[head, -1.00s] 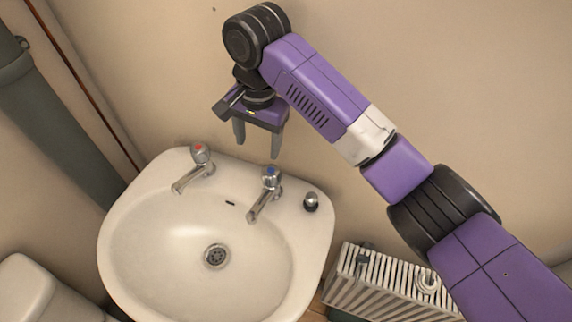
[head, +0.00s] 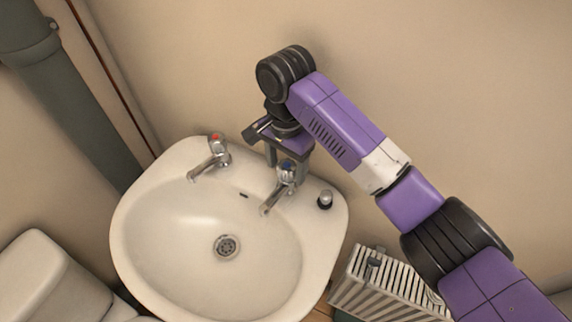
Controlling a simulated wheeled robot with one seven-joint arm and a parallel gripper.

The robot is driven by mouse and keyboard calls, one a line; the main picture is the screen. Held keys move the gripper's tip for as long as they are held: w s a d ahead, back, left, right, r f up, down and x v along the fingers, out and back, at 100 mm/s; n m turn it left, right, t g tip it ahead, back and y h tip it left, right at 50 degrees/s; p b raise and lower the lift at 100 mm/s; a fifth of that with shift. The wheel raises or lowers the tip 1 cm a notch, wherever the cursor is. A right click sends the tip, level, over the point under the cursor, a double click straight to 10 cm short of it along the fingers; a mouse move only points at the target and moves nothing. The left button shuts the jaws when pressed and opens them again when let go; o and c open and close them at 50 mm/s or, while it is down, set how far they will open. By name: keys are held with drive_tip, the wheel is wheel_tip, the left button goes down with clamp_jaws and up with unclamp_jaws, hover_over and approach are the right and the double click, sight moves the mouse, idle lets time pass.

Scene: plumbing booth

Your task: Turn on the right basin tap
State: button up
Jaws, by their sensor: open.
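The right basin tap (head: 282,186) is chrome with a blue-marked knob and stands on the back right rim of the white basin (head: 140,222). My gripper (head: 287,166) points down at this tap, with its open fingers showing on either side of the knob. In this view I cannot tell whether the fingers touch the knob or how far down they reach around it. The left tap (head: 213,158), with a red mark, stands apart on the back left rim. No water shows from either spout.
A radiator (head: 385,285) is at lower right, a white cistern (head: 45,275) at lower left, and a grey pipe (head: 75,110) at left. The wall is close behind my gripper.

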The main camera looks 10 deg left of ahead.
drive_tip(key=c, duration=1.4)
drive_tip(key=shift+r, duration=0.1)
